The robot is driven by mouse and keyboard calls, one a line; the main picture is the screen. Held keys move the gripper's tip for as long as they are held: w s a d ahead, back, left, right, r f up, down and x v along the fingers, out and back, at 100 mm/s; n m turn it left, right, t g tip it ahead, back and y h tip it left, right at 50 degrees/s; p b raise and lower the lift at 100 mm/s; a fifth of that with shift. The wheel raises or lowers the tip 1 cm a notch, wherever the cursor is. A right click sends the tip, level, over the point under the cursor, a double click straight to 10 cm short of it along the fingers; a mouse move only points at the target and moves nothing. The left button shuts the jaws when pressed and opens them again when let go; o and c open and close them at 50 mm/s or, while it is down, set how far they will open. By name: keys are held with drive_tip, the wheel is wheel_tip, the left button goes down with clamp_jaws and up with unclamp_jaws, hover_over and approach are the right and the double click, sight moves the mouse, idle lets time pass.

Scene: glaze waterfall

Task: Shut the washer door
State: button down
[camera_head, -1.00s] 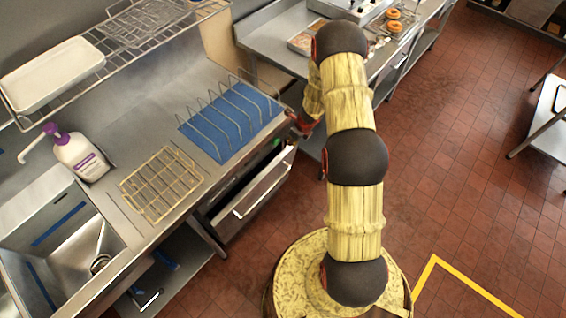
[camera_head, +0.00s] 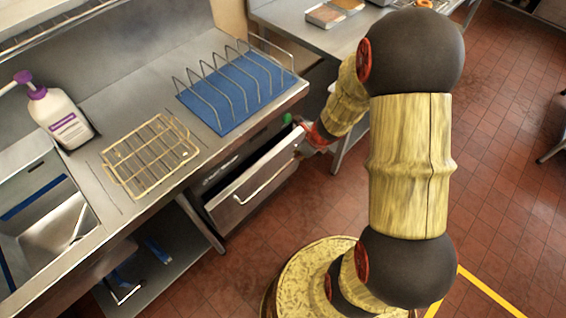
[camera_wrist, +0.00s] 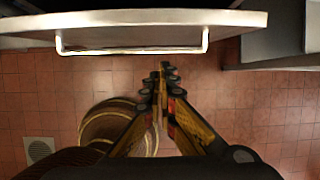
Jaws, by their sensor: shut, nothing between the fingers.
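The washer door (camera_head: 262,176) is a steel panel with a bar handle, under the counter in the head view. It stands partly open, tilted outward, with a dark gap above its top edge. In the wrist view the door (camera_wrist: 150,18) spans the top left, with its handle (camera_wrist: 130,50) below its edge. My gripper (camera_wrist: 166,70) is shut and empty, its fingertips just to the right of and below the handle there. In the head view my arm's red end part (camera_head: 317,134) is by the door's upper right corner; the fingers are mostly hidden, and contact is unclear.
A blue mat (camera_head: 235,88) with a wire rack, a tan wire rack (camera_head: 150,158) and a soap bottle (camera_head: 62,118) are on the counter. A sink (camera_head: 50,215) is at left. Red tiled floor (camera_head: 500,170) is open at right.

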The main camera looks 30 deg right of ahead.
drive_tip(key=shift+w+a+f+b, duration=0.55)
drive_tip(key=shift+w+f+b, duration=0.45)
drive_tip(key=shift+f, duration=0.55)
drive_tip(key=shift+w+a+f+b, duration=0.5)
drive_tip(key=shift+w+f+b, duration=0.25)
drive_tip(key=shift+w+f, duration=0.6)
drive_tip(key=shift+w+a+f+b, duration=0.55)
drive_tip(key=shift+w+f+b, duration=0.35)
drive_tip(key=shift+f, duration=0.8)
